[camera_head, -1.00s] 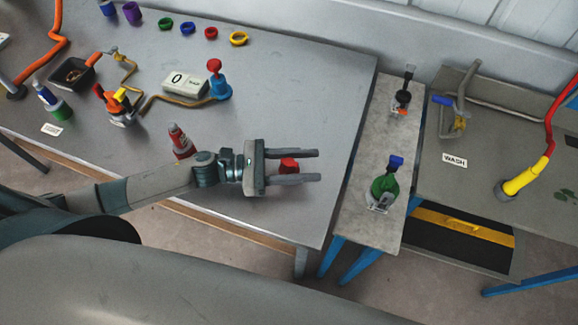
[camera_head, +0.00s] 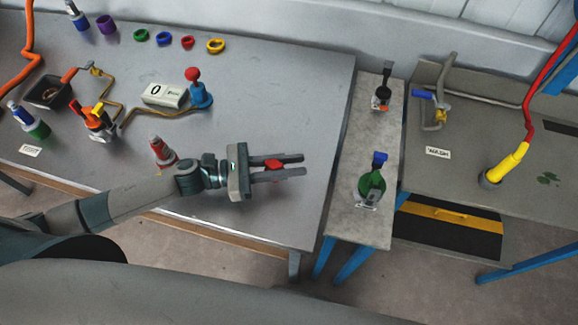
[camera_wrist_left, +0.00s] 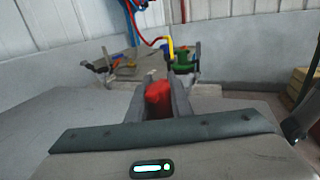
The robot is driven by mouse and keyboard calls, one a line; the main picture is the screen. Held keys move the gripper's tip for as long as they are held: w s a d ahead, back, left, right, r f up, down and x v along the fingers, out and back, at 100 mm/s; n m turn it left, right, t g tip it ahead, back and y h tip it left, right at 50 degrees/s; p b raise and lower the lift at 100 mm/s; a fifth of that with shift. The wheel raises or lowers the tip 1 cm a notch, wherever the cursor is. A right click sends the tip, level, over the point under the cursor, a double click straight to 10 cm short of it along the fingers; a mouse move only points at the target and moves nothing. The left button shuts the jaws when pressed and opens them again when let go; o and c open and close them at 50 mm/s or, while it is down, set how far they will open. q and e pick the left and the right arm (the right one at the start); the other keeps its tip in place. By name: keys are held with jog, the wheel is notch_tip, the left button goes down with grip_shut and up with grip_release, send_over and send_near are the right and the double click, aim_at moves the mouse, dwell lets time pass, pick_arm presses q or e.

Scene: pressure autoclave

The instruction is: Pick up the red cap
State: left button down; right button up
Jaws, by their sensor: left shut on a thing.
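The red cap (camera_head: 273,164) is between the two fingers of my left gripper (camera_head: 279,168), over the right front part of the grey table (camera_head: 320,110). The fingers have closed on it from both sides. In the left wrist view the red cap (camera_wrist_left: 158,92) sits between the fingers of the left gripper (camera_wrist_left: 161,103). I cannot tell whether the cap touches the table top. My right gripper is not in view.
A red and grey bottle (camera_head: 162,150) stands just left of the gripper. A narrow bench (camera_head: 362,135) to the right holds a green bottle with a blue top (camera_head: 371,182) and a dark-topped item (camera_head: 381,97). Coloured rings, including a yellow one (camera_head: 215,46), lie at the back.

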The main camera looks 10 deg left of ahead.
pick_arm(q)
jog(key=shift+r, duration=0.45)
jog(key=s+d+r, duration=0.7)
jog(key=d+r, duration=0.2)
jog(key=shift+s+p, duration=0.25)
jog(key=shift+p, duration=0.05)
jog(key=shift+r, duration=0.1)
jog(key=shift+w, duration=0.1)
